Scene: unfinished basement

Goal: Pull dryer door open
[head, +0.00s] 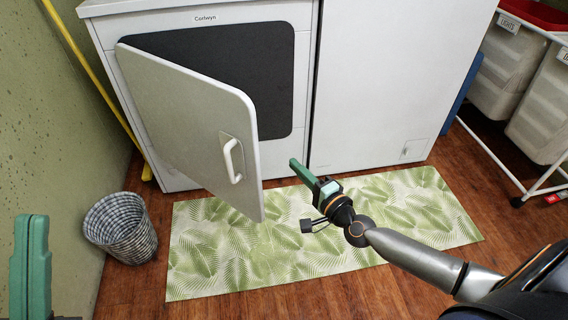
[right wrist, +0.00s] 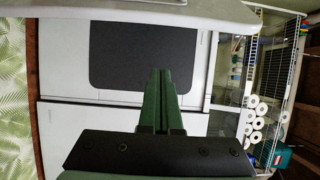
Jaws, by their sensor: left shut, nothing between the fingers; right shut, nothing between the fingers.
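The white dryer (head: 303,110) stands at the back, with a dark panel in its front. Its door (head: 180,110) is partly open, hinged on the left and swung out toward me. The white handle (head: 232,161) is on the door's outer face. My right gripper (head: 297,166) is shut and empty, to the right of the door's free edge and apart from the handle. In the right wrist view its green fingers (right wrist: 159,75) are together before the dryer's dark panel (right wrist: 145,60). My left gripper (head: 32,222) is shut and empty at the far left, away from the door.
A woven basket (head: 120,228) stands on the floor left of the leaf-pattern mat (head: 350,225). A second white appliance (head: 385,75) is right of the dryer. A cart with laundry bins (head: 508,65) is at the right. A yellow pole (head: 90,75) leans along the left wall.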

